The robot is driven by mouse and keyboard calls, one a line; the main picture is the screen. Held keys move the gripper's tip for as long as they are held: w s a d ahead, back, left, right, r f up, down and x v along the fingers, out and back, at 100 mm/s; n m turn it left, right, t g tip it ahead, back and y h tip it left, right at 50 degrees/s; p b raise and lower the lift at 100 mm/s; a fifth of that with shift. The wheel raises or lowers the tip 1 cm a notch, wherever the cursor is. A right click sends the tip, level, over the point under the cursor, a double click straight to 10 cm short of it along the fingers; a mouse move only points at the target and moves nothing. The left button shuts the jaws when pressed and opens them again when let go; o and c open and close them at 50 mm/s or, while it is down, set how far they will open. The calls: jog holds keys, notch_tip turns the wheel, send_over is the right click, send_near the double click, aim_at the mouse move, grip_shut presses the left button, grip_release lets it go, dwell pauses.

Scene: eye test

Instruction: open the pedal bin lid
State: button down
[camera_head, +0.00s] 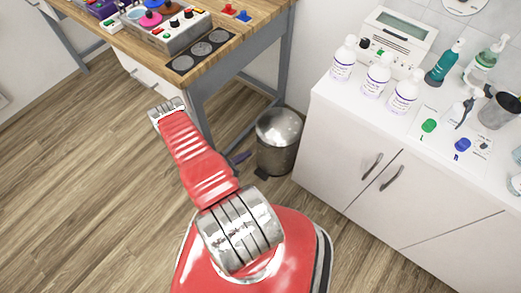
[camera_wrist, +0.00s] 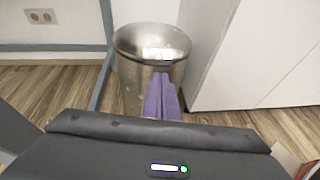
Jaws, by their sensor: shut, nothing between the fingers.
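The pedal bin (camera_head: 277,154) is a silver metal cylinder on the wood floor, upright between the workbench and the white cabinet. Its round shiny lid (camera_head: 281,124) looks closed. A dark pedal (camera_head: 262,174) shows at the foot of its front. In the wrist view the bin (camera_wrist: 132,88) stands straight ahead, with the lid (camera_wrist: 140,40) at its top. My gripper (camera_wrist: 161,76) has purple fingers, shut together and empty, overlapping the front of the bin below the lid. In the head view my gripper (camera_head: 242,156) is partly hidden by my arm, just left of the bin; contact cannot be told.
The white cabinet (camera_head: 335,155) stands close on the bin's right, with bottles on its top. The workbench's grey leg (camera_head: 199,120) is to the left, and its wooden top (camera_head: 259,35) carries a control box (camera_head: 170,35). Open floor (camera_head: 80,190) lies at the left.

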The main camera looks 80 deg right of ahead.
notch_tip(320, 180, down, 6)
jog(key=s+a+n+t+h, duration=0.1)
jog(key=n+t, duration=0.1)
jog(key=shift+s, duration=0.3)
jog(key=shift+s+d+f, duration=0.1)
jog(key=shift+f, duration=0.05)
jog(key=x, duration=0.9)
jog(key=shift+s+d+f, duration=0.1)
jog(key=shift+s+d, duration=0.05)
jog(key=shift+d, duration=0.15)
notch_tip(320, 180, up, 4)
dwell(0.3)
